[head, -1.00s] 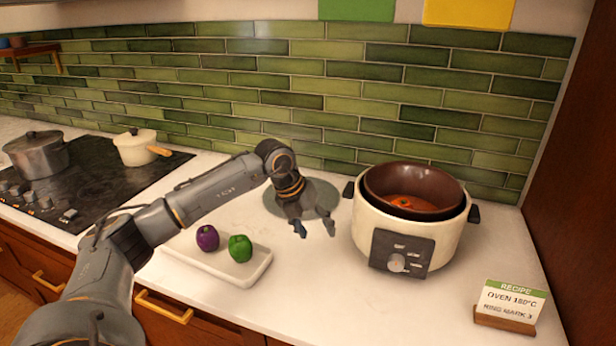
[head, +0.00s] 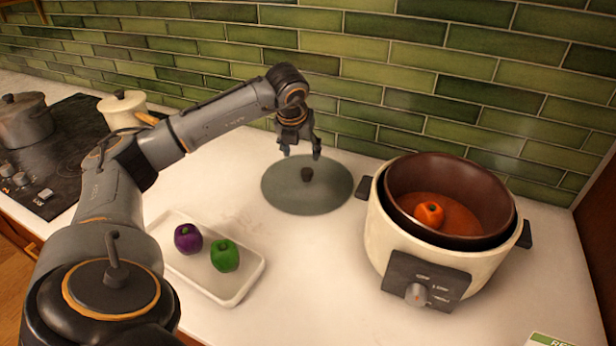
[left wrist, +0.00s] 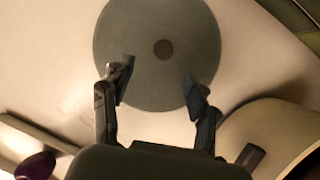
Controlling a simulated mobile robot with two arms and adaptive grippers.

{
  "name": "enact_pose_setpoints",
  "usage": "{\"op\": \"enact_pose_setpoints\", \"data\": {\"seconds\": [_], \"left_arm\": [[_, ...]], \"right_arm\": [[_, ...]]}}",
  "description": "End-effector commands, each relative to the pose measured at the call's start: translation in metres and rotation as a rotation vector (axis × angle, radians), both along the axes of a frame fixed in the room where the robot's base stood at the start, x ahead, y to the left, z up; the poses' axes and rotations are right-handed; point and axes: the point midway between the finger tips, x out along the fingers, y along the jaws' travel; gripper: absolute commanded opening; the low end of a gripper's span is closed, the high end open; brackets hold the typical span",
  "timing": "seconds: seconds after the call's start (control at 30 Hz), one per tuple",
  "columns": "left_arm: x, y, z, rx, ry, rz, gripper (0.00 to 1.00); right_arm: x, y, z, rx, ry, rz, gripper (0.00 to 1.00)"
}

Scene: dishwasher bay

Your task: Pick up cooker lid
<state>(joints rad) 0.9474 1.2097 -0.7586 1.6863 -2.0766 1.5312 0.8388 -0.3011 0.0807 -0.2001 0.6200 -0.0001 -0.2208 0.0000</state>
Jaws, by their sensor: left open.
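The cooker lid (head: 290,196) is a flat grey-green disc with a dark knob (head: 307,174) at its middle. It lies on the white counter to the left of the cooker. In the left wrist view the lid (left wrist: 150,92) fills the upper middle, its knob beyond the fingertips. My left gripper (head: 301,152) is open and empty, above the lid, with its fingers pointing down. In the left wrist view the two fingers (left wrist: 158,78) are spread to either side of the knob. The cooker (head: 395,245) is cream with a dark inner pot, uncovered, with an orange pepper inside. My right gripper is not in view.
A white tray (head: 247,286) with a purple and a green vegetable sits at the front left of the lid. The hob with a grey pot (head: 25,122) and a cream pot (head: 124,110) is at far left. A green tiled wall (head: 440,90) stands behind.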

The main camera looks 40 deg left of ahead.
Motion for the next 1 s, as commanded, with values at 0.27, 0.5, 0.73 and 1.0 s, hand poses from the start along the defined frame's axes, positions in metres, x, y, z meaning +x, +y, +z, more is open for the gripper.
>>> {"op": "enact_pose_setpoints", "data": {"seconds": [0.27, 0.5, 0.73, 1.0], "left_arm": [[0.017, 0.009, -0.041, -0.002, 0.001, 0.001, 0.58], [0.024, 0.009, -0.058, -0.002, 0.004, 0.0, 0.58], [0.037, 0.013, -0.089, -0.003, 0.002, 0.001, 0.58], [0.039, 0.015, -0.096, -0.001, 0.0, 0.0, 0.58]], "right_arm": [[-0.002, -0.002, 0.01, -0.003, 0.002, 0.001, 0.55], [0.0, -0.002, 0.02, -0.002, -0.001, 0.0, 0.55], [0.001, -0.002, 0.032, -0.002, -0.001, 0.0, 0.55], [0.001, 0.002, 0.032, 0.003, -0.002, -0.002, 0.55]]}}
